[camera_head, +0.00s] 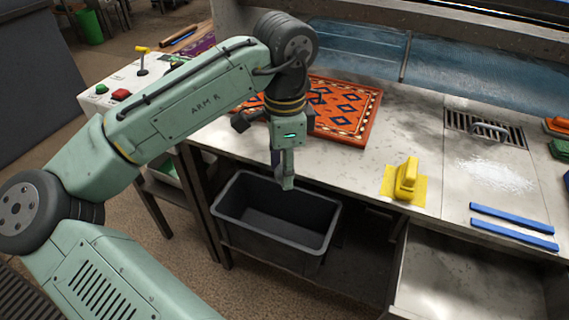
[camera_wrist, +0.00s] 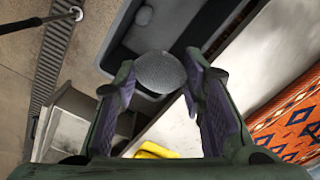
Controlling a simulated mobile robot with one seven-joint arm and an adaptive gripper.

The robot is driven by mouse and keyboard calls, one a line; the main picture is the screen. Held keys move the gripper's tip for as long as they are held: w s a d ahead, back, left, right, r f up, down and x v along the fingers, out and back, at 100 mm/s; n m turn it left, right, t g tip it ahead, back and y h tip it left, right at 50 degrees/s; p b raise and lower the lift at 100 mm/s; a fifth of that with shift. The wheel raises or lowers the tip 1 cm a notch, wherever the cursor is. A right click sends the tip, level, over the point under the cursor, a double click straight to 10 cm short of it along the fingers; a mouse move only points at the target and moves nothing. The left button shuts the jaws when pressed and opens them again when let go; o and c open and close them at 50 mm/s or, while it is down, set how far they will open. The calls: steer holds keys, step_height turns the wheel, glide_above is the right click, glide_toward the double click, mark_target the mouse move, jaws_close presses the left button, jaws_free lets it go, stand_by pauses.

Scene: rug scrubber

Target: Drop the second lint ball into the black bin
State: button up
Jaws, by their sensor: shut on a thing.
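My gripper (camera_head: 285,183) points down near the back rim of the black bin (camera_head: 262,247), as seen in the head view. In the wrist view, my gripper (camera_wrist: 160,84) is shut on a round grey lint ball (camera_wrist: 160,70), held between the two fingertips. The lint ball cannot be made out in the head view. The bin shows behind the ball in the wrist view (camera_wrist: 192,24). A small pale lump (camera_wrist: 144,15) lies inside the bin; it looks like another lint ball.
The workbench (camera_head: 340,175) edge runs just behind the bin. On it lie an orange patterned rug (camera_head: 345,108), a yellow scrubber on a yellow cloth (camera_head: 407,180), blue strips (camera_head: 515,228) and white powder (camera_head: 495,175). An open drawer (camera_head: 455,290) stands right of the bin.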

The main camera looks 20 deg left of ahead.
steer(key=shift+a, duration=0.2)
steer(key=shift+f, duration=0.35)
step_height(320, 180, down, 5)
steer(key=b, duration=0.4)
steer(key=shift+d+f+b, duration=0.1)
steer(key=shift+b, duration=0.3)
steer(key=o, duration=0.9)
steer(key=shift+c, duration=0.2)
